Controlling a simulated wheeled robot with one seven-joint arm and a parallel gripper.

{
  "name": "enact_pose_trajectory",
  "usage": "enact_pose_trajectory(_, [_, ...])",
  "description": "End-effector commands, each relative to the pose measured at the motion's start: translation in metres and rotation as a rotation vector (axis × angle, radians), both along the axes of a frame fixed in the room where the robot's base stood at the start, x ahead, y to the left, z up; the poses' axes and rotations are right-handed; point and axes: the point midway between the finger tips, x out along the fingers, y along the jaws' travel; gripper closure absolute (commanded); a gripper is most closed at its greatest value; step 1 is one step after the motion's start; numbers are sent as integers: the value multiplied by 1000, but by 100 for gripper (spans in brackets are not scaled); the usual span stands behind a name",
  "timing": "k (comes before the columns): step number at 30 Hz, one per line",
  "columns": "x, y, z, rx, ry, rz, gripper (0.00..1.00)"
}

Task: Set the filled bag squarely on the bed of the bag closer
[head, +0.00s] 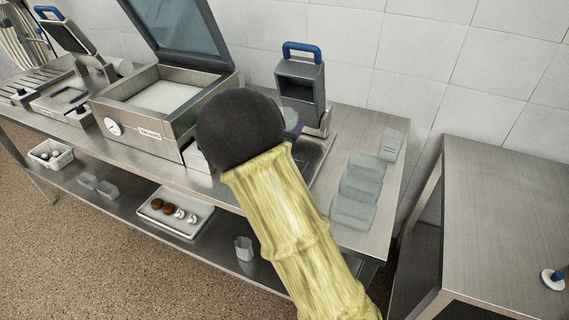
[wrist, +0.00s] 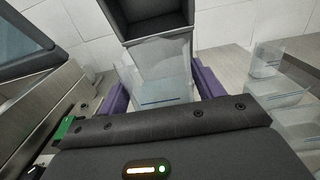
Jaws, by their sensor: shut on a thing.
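The bag closer (head: 300,82) stands on the steel table, a grey upright unit with a blue handle on top. Its dark hollow head also shows at the top of the wrist view (wrist: 150,14). My gripper (wrist: 162,84) has purple fingers on both sides of a clear bag (wrist: 160,68) and is shut on it. The bag looks upright, in front of and below the closer's head. Its contents are not clear, and its base and the closer's bed beneath it are hidden. In the head view my dark wrist covers most of the gripper and bag.
Several clear bags or containers (head: 361,187) stand right of the closer. A vacuum machine (head: 150,110) with its lid raised stands left. The lower shelf holds a white tray (head: 176,222) with round items and a basket (head: 50,153). Another steel table (head: 510,215) stands right.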

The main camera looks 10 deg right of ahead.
Motion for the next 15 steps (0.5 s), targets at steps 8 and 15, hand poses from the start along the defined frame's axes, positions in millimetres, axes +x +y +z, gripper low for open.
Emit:
enact_pose_trajectory(8, [0,-1,-48,-3,5,-1,59])
enact_pose_trajectory(15, [0,-6,-58,-1,-1,-10,59])
